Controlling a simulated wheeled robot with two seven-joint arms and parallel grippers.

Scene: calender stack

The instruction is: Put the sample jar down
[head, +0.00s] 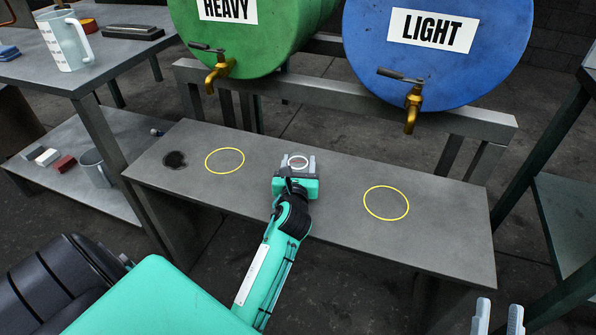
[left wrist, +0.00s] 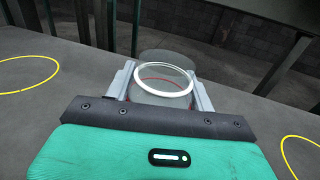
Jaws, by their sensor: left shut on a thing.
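The sample jar (head: 298,161) is a clear jar with a white rim. It is between the fingers of my left gripper (head: 298,164), over the grey bench between the two yellow circles. In the left wrist view the jar (left wrist: 163,95) stands upright between both fingers, with a red line showing through it. I cannot tell whether its base touches the bench. My right gripper (head: 498,316) shows only its fingertips at the bottom right, apart and empty.
The bench (head: 330,190) has a left yellow circle (head: 225,161), a right yellow circle (head: 386,203) and a dark round patch (head: 174,160). A green HEAVY barrel (head: 250,40) and a blue LIGHT barrel (head: 440,65) with brass taps overhang its back. A jug (head: 67,42) stands at left.

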